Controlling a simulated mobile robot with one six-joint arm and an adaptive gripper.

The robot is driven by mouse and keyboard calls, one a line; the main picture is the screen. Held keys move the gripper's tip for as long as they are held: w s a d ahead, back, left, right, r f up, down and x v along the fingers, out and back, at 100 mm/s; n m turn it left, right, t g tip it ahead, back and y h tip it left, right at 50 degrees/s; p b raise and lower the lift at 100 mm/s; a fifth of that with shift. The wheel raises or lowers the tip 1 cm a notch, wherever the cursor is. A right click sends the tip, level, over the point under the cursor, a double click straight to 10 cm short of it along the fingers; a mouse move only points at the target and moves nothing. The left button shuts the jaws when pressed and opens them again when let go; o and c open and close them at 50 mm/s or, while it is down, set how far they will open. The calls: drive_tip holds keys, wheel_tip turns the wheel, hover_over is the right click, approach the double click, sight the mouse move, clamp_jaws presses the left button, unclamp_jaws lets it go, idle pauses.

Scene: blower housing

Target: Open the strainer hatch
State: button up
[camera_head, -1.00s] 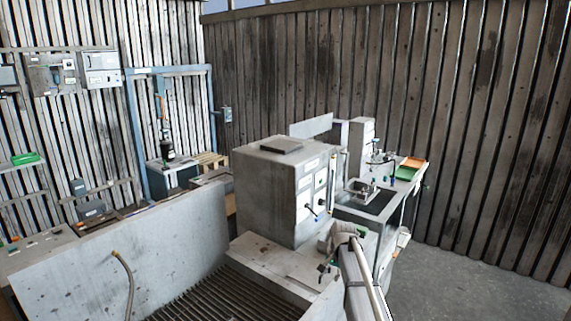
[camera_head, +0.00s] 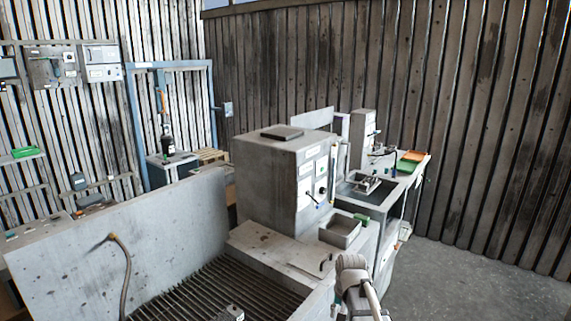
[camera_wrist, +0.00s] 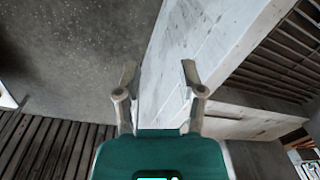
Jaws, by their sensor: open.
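In the wrist view my gripper (camera_wrist: 159,82) is open, with its two fingers apart and nothing between them. A pale scuffed edge or panel shows beyond the fingers. I cannot identify the strainer hatch for certain. In the head view a flat pale plate (camera_head: 308,264) with a small dark handle (camera_head: 325,262) lies on the ledge beside the slatted grating, and it may be the hatch. It looks flat and closed. My arm stands just right of this plate; the fingers cannot be made out in the head view.
A slatted grating (camera_head: 215,292) lies left of the ledge, with a small grey thing (camera_head: 230,313) at the bottom edge. A grey open box (camera_head: 340,230) and a tall grey cabinet (camera_head: 285,180) stand behind. Bare floor (camera_head: 470,285) is free at right.

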drive_tip(key=s+f+n+b, duration=0.2)
drive_tip(key=s+f, duration=0.2)
drive_tip(key=s, duration=0.7)
drive_tip(key=shift+d+n+b, duration=0.2)
drive_tip(key=shift+n+b, duration=0.15)
drive_tip(key=shift+n, duration=0.05)
drive_tip(key=shift+s, duration=0.1)
